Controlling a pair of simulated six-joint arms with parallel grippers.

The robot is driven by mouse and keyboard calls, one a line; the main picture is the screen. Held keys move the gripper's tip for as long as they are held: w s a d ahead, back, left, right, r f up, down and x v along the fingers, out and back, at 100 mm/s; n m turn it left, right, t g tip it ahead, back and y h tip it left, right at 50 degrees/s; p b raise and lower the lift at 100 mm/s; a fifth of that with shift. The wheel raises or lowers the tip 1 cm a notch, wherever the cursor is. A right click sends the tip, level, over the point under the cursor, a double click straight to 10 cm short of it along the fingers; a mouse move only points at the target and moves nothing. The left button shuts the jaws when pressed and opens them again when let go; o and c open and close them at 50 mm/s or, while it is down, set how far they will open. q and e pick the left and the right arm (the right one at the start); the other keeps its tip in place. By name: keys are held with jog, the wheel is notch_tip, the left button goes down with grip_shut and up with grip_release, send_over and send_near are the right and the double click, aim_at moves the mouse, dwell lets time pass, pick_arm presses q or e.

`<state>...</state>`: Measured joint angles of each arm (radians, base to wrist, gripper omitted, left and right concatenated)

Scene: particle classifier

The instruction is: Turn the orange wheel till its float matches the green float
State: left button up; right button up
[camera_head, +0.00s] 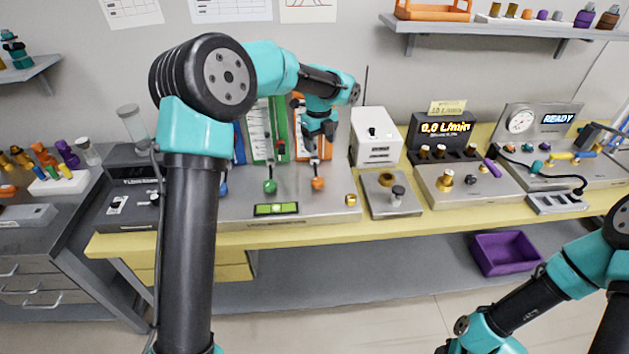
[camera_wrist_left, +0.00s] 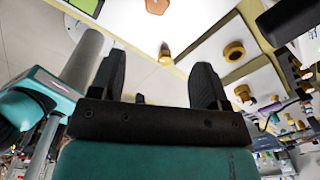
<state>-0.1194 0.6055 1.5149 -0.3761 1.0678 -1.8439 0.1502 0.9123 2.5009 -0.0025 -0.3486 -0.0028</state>
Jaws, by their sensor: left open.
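The orange wheel (camera_head: 318,183) sits on the front of the grey flow panel (camera_head: 330,205); it shows at the top edge of the left wrist view (camera_wrist_left: 157,5). The green wheel (camera_head: 270,186) is to its left. The green meter (camera_head: 258,132) stands behind the wheels; I cannot read its float for certain. The orange meter is mostly hidden behind my left gripper (camera_head: 320,142), and its float cannot be made out. That gripper is above and behind the orange wheel, open and empty, with fingers apart in the left wrist view (camera_wrist_left: 157,85). My right gripper is out of view.
A green bubble level (camera_head: 276,209) and a brass knob (camera_head: 350,199) are on the panel. A white box (camera_head: 376,137) stands close to the right of my left gripper. A display reading 0.0 L/min (camera_head: 443,130) is further right. A purple bin (camera_head: 505,253) sits below.

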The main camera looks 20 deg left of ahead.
aim_at(318, 180)
pick_arm(q)
jog(key=shift+w+a+r+m, duration=0.1)
jog(key=shift+a+r+m, duration=0.15)
jog(key=shift+r+m, duration=0.4)
jog(key=shift+f, duration=0.15)
notch_tip(318, 180, down, 17)
jog(key=shift+f, duration=0.1)
dwell(0.4)
jog(key=shift+c, duration=0.3)
jog(key=c, duration=0.9)
jog(key=shift+o, duration=0.2)
